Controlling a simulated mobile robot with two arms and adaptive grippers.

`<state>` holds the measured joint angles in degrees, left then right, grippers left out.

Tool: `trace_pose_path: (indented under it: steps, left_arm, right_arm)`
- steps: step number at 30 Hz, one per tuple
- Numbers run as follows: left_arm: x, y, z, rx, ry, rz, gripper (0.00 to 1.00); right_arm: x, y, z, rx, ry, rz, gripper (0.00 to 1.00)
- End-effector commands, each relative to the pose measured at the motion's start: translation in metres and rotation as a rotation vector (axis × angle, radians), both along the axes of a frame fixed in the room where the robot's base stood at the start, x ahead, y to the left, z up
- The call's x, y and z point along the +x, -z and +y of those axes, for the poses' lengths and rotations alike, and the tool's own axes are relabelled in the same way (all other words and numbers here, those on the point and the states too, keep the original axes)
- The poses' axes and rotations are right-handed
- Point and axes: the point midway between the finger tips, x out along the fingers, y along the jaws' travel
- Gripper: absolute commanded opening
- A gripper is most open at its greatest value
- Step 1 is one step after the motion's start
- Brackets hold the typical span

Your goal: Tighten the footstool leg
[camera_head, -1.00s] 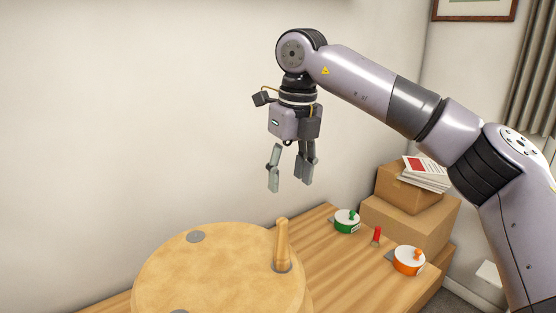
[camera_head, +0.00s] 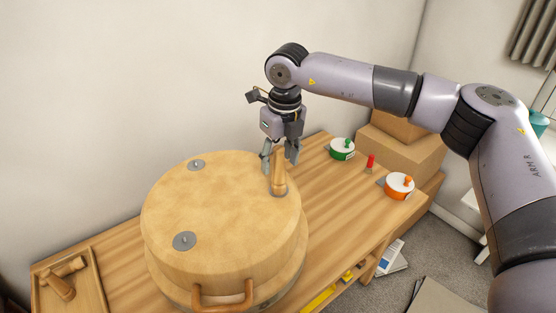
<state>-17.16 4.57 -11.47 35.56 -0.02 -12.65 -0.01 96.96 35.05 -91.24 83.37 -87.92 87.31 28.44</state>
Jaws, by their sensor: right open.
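The footstool (camera_head: 225,220) lies upside down on the wooden bench, its round tan underside facing up. One wooden leg (camera_head: 279,175) stands upright in a mount near its right edge. Two bare metal mounting plates show, one at the back (camera_head: 196,165) and one at the front (camera_head: 185,241). My right gripper (camera_head: 279,158) points down, open, with its fingers at the height of the leg's top. The fingers look behind or around the leg; I cannot tell if they touch it. My left gripper is not in view.
A wooden tray (camera_head: 92,277) at the left holds loose wooden legs (camera_head: 62,284).

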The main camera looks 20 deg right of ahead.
Motion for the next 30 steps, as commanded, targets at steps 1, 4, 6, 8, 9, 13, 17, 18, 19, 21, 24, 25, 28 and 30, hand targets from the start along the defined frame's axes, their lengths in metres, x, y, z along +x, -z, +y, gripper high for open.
trace_pose_path:
  steps: [1, 4, 6, 8, 9, 13, 17, 18, 19, 21, 24, 25, 28, 30]
  left_arm:
    - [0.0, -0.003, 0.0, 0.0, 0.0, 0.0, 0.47]
    - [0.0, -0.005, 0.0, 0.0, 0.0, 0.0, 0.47]
    - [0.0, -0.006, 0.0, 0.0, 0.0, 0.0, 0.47]
    - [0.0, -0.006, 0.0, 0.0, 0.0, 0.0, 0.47]
    - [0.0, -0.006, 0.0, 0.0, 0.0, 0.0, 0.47]
    - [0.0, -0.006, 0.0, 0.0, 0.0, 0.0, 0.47]
    - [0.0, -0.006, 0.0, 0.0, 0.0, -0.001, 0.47]
    - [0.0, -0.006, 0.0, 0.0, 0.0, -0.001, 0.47]
    - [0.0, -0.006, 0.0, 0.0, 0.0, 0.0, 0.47]
    - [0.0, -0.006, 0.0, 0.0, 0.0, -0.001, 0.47]
    - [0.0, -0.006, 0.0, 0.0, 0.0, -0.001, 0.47]
    - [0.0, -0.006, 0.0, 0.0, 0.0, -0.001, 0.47]
    - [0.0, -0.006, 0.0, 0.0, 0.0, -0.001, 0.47]
    - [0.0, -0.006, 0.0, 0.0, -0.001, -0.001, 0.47]
  right_arm:
    - [0.001, 0.006, 0.0, -0.002, 0.001, 0.003, 0.5]
    - [0.002, 0.015, 0.001, -0.001, 0.001, 0.002, 0.5]
    - [0.002, 0.02, 0.001, 0.0, 0.001, 0.001, 0.5]
    - [0.003, 0.022, 0.001, 0.0, 0.001, 0.001, 0.5]
    - [0.003, 0.023, 0.001, 0.0, 0.001, 0.001, 0.5]
    - [0.003, 0.024, 0.001, 0.0, 0.001, 0.0, 0.5]
    - [0.003, 0.024, 0.001, 0.0, 0.001, 0.0, 0.49]
    - [0.003, 0.024, 0.001, 0.0, 0.001, 0.0, 0.46]
    - [0.003, 0.024, 0.001, 0.0, 0.001, 0.0, 0.44]
    - [0.003, 0.024, 0.001, 0.0, 0.001, 0.0, 0.39]
    - [0.003, 0.024, 0.001, 0.0, 0.001, 0.0, 0.33]
    - [0.003, 0.023, 0.001, 0.0, 0.001, 0.0, 0.31]
    - [0.003, 0.023, 0.001, 0.0, 0.001, 0.0, 0.24]
    - [0.003, 0.023, 0.001, 0.0, 0.001, 0.0, 0.19]
